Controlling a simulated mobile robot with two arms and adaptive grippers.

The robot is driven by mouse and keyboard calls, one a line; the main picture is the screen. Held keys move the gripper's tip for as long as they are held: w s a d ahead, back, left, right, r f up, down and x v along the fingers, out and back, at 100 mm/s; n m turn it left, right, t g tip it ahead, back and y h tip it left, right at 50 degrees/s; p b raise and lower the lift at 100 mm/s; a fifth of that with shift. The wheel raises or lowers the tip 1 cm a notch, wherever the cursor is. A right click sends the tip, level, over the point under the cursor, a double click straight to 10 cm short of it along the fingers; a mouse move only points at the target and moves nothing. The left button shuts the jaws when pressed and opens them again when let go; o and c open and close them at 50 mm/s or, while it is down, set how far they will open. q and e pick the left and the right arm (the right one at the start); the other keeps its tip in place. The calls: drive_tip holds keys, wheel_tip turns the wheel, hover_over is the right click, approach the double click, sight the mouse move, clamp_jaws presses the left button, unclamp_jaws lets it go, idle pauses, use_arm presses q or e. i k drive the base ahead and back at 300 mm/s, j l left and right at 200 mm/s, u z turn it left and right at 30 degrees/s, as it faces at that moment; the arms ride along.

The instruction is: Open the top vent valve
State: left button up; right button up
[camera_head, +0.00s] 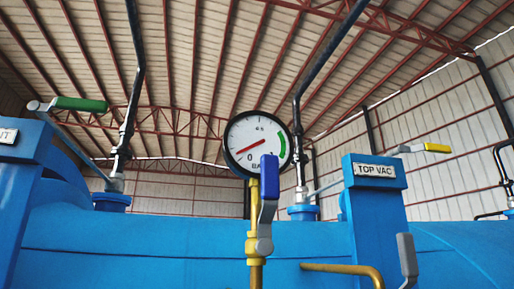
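At the left, a valve lever with a green handle (80,104) lies nearly level above a blue housing (18,148). The housing carries a white label (8,136) cut off by the picture edge, with only its last letters showing, so I cannot read whether it says top vent. A second blue housing (375,200) at the right carries a "TOP VAC" label (375,170). A lever with a yellow-tipped handle (436,148) extends to the right above it. Neither of my grippers is in view.
The blue vessel (180,238) fills the bottom. A round pressure gauge (257,145) stands mid-picture, its needle low, behind an upright blue-handled lever (268,190) on a brass pipe. A grey-handled lever (407,255) stands at lower right. Dark pipes (131,100) rise from the vessel.

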sight(85, 105)
drive_tip(key=k+j+u, duration=0.1)
drive_tip(key=u, duration=0.4)
drive_tip(key=j+u, duration=0.1)
drive_tip(key=u, duration=0.4)
